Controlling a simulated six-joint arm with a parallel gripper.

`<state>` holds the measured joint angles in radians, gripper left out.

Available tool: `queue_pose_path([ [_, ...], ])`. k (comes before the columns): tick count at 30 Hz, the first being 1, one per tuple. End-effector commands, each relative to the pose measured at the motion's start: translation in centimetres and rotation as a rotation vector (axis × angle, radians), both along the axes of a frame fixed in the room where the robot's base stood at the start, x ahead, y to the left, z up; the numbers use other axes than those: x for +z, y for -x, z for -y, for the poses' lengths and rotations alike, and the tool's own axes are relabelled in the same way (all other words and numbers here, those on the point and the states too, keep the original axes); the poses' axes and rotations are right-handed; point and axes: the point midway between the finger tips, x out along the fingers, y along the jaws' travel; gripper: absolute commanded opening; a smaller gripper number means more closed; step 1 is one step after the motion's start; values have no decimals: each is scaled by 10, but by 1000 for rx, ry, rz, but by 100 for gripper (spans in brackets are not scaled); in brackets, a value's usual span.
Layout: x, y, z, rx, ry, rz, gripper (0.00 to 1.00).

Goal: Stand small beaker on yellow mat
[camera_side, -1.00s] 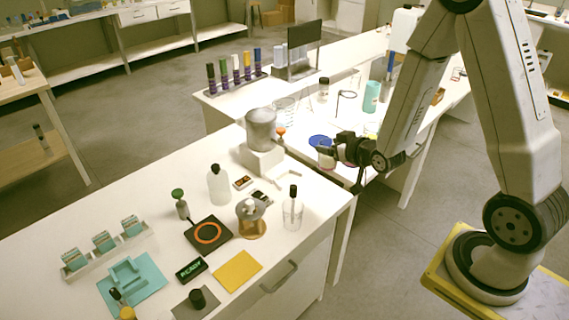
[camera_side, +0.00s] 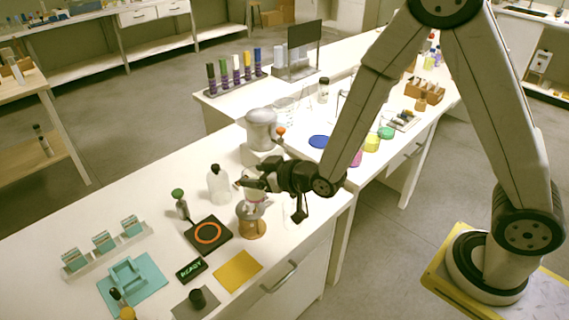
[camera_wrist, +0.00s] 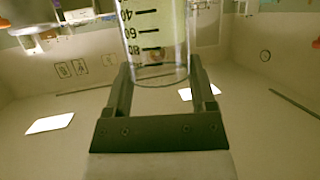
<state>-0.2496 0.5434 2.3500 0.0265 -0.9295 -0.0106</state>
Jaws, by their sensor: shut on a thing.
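My gripper (camera_side: 254,183) is shut on a small beaker (camera_wrist: 157,45), a clear glass with black graduation marks and pale yellowish contents. In the wrist view the beaker sits between the two fingers (camera_wrist: 158,80). In the side view the held beaker is small and hard to make out against the wooden-based stand (camera_side: 251,226), which is below and behind the gripper. The yellow mat (camera_side: 238,270) lies flat and bare near the front edge of the near table, below my gripper in the picture and apart from it.
A black plate with an orange ring (camera_side: 208,234), a READY display (camera_side: 190,270) and a grey mat with a black knob (camera_side: 197,299) surround the yellow mat. A white bottle (camera_side: 218,185) stands farther back. A clear glass (camera_side: 292,215) is partly hidden by my gripper.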

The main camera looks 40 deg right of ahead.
Motion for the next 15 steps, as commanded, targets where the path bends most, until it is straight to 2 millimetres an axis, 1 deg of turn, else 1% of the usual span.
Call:
queue_pose_path([
  [1, 0, 1, -16, 30, -1, 1, 6],
  [6, 0, 6, -54, 98, -3, 0, 6],
  [13, 0, 15, -95, 173, -5, -1, 6],
  [15, -10, 15, -92, 166, -3, -5, 6],
])
